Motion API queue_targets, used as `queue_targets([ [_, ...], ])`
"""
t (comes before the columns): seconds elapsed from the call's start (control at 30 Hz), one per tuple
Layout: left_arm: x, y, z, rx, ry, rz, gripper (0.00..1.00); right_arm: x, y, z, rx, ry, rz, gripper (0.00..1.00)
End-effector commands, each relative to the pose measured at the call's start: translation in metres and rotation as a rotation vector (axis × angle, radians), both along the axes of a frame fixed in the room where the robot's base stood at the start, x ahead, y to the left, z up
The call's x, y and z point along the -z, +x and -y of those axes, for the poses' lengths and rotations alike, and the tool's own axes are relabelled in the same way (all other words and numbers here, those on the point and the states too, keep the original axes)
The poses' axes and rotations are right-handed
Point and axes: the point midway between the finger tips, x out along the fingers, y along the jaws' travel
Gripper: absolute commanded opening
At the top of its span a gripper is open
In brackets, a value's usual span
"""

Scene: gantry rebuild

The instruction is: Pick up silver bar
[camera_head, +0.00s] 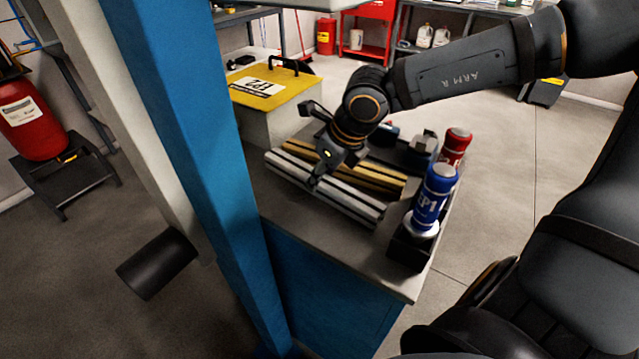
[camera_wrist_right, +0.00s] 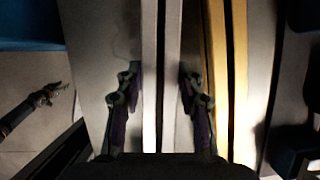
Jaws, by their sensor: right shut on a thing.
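The silver bar (camera_head: 345,203) is long and lies on the grey worktop, along the near side of the gold bars. My right gripper (camera_head: 322,172) reaches down over it near its middle. In the right wrist view the right gripper (camera_wrist_right: 158,100) has one finger on each side of the silver bar (camera_wrist_right: 160,50) and is shut on it. The bar's underside is hidden, so I cannot tell whether it is clear of the top. My left gripper does not show in the head view.
Gold bars (camera_head: 385,182) lie close beside the silver bar. A blue bottle (camera_head: 435,195) and a red bottle (camera_head: 455,145) stand at the right edge. A yellow-lidded box (camera_head: 270,83) is behind. A blue post (camera_head: 185,130) rises at the left.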

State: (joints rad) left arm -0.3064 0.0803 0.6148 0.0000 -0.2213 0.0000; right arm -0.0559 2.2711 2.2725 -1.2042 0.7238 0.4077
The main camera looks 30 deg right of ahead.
Motion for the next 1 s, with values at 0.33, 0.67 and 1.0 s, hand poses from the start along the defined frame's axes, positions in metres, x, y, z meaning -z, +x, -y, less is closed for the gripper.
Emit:
queue_targets([
  [0.33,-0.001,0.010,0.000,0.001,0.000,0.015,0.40,0.000,0.000,0.000,0.000,0.000,0.000,0.00],
  [0.67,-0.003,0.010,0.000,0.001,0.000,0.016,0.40,-0.011,0.001,0.001,0.002,-0.003,0.002,0.00],
  [1.0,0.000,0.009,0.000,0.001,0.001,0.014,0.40,-0.014,0.005,0.010,0.004,0.191,-0.074,0.00],
])
